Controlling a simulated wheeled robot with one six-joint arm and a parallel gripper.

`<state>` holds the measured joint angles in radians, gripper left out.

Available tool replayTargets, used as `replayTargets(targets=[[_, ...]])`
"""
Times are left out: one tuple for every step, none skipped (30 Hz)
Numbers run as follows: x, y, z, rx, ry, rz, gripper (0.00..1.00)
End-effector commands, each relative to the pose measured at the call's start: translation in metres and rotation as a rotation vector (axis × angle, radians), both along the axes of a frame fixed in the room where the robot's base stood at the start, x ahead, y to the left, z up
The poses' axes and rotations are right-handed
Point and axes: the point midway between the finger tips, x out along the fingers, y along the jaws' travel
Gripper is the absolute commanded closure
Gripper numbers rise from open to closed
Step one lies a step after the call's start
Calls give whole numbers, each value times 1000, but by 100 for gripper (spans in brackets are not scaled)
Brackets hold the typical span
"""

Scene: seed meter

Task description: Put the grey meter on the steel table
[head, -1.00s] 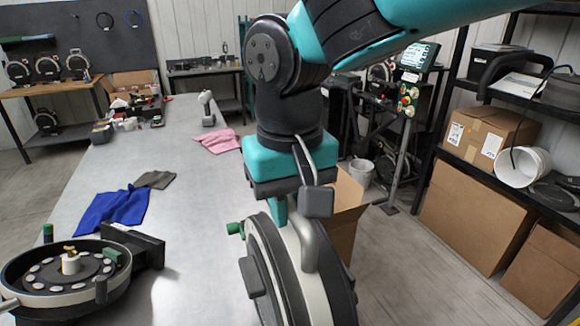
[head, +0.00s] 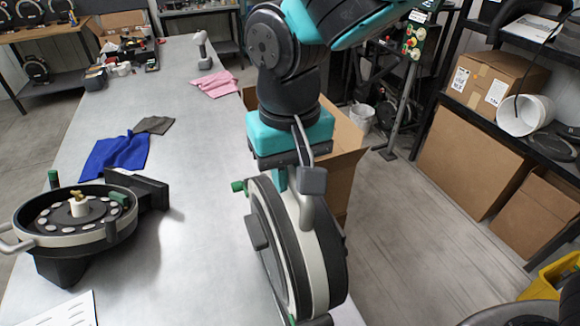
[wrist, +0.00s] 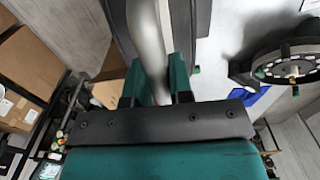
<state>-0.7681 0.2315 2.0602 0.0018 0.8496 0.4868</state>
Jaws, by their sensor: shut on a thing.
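The grey meter (head: 327,250) is a large round disc, dark with a pale ring, standing on edge with a grey handle on its rim. My gripper (head: 291,182) is shut on that handle from above. In the wrist view, the teal fingers (wrist: 155,82) sit either side of the pale handle, with the dark meter body beyond. The meter shows upright at the right edge of the steel table (head: 195,235). Its bottom is partly cut off, so I cannot tell whether it touches the table.
A second, opened round meter (head: 75,225) lies on the table at left. A blue cloth (head: 115,156), a pink cloth (head: 214,84) and a white sheet (head: 65,312) also lie there. The middle tabletop is clear. A cardboard box (head: 338,150) stands beyond the right edge.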

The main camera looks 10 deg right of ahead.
Motion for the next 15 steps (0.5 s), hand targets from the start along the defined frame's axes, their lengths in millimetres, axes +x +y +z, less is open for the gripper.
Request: replayTargets(targets=[[0, 0, -1, 0, 1, 0, 72], [0, 0, -1, 0, 1, 0, 66], [0, 0, -1, 0, 1, 0, 56], [0, 0, -1, 0, 1, 0, 54], [0, 0, -1, -1, 1, 0, 54], [0, 0, -1, -1, 1, 0, 54], [0, 0, 0, -1, 1, 0, 54], [0, 0, 0, -1, 1, 0, 54], [0, 0, 0, -1, 1, 0, 54], [0, 0, 0, -1, 1, 0, 54], [0, 0, 0, 0, 1, 0, 54], [0, 0, 1, 0, 1, 0, 54], [0, 0, 3, 0, 0, 0, 54], [0, 0, 4, 0, 0, 0, 54], [1, 1, 8, 2, -2, 0, 54]])
